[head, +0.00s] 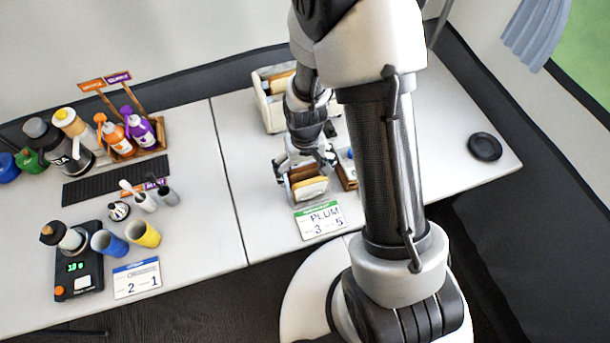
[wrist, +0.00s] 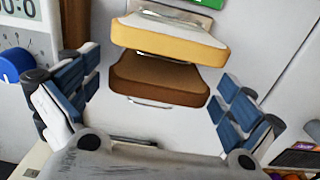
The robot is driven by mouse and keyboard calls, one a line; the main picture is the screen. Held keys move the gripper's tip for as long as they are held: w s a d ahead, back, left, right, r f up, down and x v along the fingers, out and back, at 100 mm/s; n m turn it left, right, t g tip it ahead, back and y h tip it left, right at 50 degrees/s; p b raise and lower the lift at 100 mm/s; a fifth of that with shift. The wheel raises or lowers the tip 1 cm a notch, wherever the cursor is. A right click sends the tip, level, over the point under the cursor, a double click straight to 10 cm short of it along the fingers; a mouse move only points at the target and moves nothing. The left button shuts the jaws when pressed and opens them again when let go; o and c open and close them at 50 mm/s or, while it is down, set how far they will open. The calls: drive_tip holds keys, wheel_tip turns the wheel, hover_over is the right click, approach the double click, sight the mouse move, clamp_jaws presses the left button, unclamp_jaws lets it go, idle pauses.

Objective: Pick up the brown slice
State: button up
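The brown slice (wrist: 158,82) stands in the middle of the wrist view, below the yellow slice (wrist: 170,38) and close to it. Thin metal wire shows around both slices. In the head view, the brown slice (head: 302,172) is partly hidden behind the yellow slice (head: 310,190), near the table's front edge. My gripper (wrist: 155,85) is open and empty. Its two blue-padded fingers are on the left and right of the brown slice, apart from it. In the head view, my gripper (head: 304,161) is just above and behind the slices.
A black disc (head: 485,147) lies at the far right. Bottles and cups fill the left table.

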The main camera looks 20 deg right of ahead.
drive_tip(key=c, duration=0.8)
drive_tip(key=shift+r, duration=0.15)
drive_tip(key=shift+c, duration=0.2)
